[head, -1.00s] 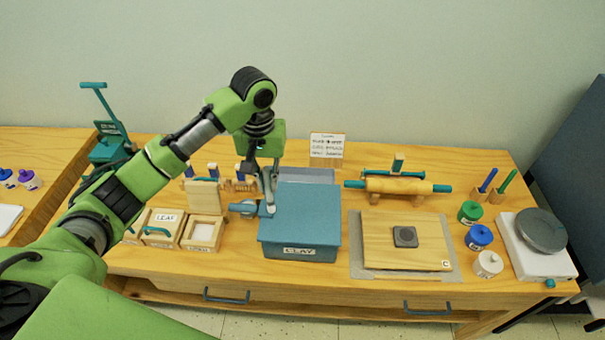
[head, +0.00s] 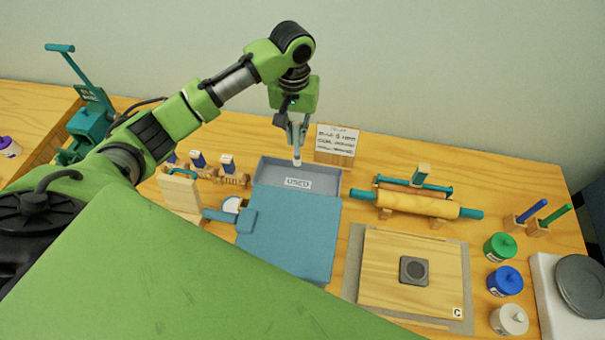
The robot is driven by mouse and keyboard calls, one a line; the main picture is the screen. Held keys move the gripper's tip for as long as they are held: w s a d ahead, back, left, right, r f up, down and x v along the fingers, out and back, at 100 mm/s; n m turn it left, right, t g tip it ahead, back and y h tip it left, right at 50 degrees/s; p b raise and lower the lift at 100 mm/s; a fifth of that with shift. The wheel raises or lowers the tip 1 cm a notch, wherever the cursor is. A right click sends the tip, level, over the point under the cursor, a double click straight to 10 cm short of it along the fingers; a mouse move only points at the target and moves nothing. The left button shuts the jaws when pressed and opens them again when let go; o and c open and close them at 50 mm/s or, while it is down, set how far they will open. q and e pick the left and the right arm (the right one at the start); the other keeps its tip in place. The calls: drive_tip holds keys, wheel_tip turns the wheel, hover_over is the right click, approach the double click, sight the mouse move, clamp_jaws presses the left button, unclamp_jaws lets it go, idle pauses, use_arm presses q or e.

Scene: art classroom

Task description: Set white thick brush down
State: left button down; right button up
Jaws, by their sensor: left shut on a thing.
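My left gripper (head: 297,127) is shut on the white thick brush (head: 297,153), which hangs upright below the fingers. The brush is small in the head view, and its upper part is hidden by the fingers. Its lower end shows in front of the back part of the grey tray (head: 332,186) with the label "USED". I cannot tell whether the brush touches the tray. My right gripper is not in view.
The blue clay box (head: 290,240) stands directly in front of the tray. A lettered card on a wooden block (head: 336,145) is close behind and right of the gripper. Wooden stamps (head: 232,172) stand left of the tray, a rolling pin (head: 418,203) right.

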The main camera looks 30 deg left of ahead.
sight(297, 154)
use_arm(q)
wheel_tip(297, 154, down, 5)
drive_tip(key=shift+r+p, duration=0.2)
drive_tip(key=shift+p, duration=0.5)
wheel_tip(297, 154, down, 5)
drive_tip(key=shift+r+p, duration=0.1)
drive_tip(key=shift+p, duration=0.4)
drive_tip(key=shift+w+f, duration=0.1)
drive_tip(key=shift+f, duration=0.3)
drive_tip(key=c, duration=2.1)
unclamp_jaws()
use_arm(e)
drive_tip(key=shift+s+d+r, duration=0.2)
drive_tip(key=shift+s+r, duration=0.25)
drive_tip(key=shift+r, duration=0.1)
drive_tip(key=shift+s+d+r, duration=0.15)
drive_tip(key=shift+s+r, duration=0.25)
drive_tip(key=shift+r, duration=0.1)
use_arm(q)
wheel_tip(297, 154, up, 12)
drive_tip(key=shift+f+b, duration=0.1)
drive_tip(key=shift+b, duration=1)
drive_tip(key=shift+r, duration=0.3)
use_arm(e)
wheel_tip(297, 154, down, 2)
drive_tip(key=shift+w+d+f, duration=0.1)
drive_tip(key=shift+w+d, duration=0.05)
